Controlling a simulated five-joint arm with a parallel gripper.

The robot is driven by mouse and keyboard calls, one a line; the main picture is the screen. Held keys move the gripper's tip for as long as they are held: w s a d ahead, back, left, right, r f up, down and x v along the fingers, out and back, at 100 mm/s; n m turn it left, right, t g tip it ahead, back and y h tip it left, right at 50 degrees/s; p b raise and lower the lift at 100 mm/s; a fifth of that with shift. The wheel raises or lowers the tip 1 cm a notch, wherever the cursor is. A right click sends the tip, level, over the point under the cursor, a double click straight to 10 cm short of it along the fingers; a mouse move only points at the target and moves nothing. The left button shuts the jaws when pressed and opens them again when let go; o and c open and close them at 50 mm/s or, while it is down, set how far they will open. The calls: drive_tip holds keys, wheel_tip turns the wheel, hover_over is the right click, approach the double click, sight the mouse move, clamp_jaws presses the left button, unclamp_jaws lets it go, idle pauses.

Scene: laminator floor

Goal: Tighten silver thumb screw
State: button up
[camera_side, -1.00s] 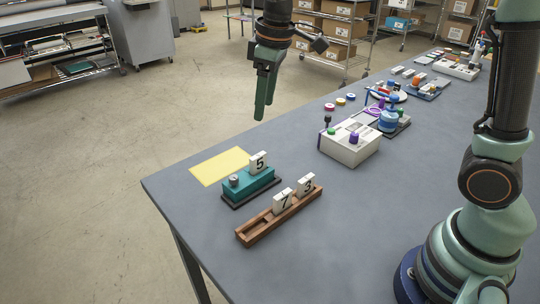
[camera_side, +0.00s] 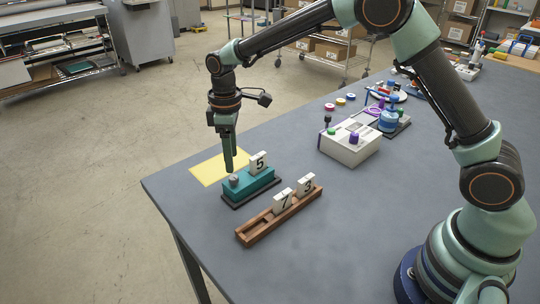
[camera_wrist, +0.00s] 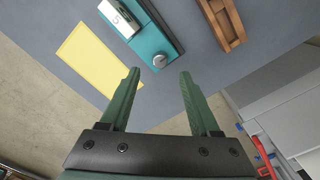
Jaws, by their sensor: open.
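The silver thumb screw (camera_side: 234,180) stands on the left end of the teal block (camera_side: 262,184), which has a dark base. A white tile marked 5 (camera_side: 259,163) stands upright on the same block. The screw also shows in the wrist view (camera_wrist: 159,61), just beyond and between the fingertips. My gripper (camera_side: 230,168) is close above the screw in the side view. In the wrist view its green fingers (camera_wrist: 160,72) are spread apart with nothing between them. Whether a finger touches the screw cannot be told.
A yellow sheet (camera_side: 206,172) lies behind the block. A wooden rack (camera_side: 250,233) with tiles 7 and 3 is in front. A white box with knobs (camera_side: 349,147) stands to the right.

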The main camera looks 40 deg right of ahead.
sight(233, 177)
drive_tip(key=shift+f, duration=2.75)
clamp_jaws()
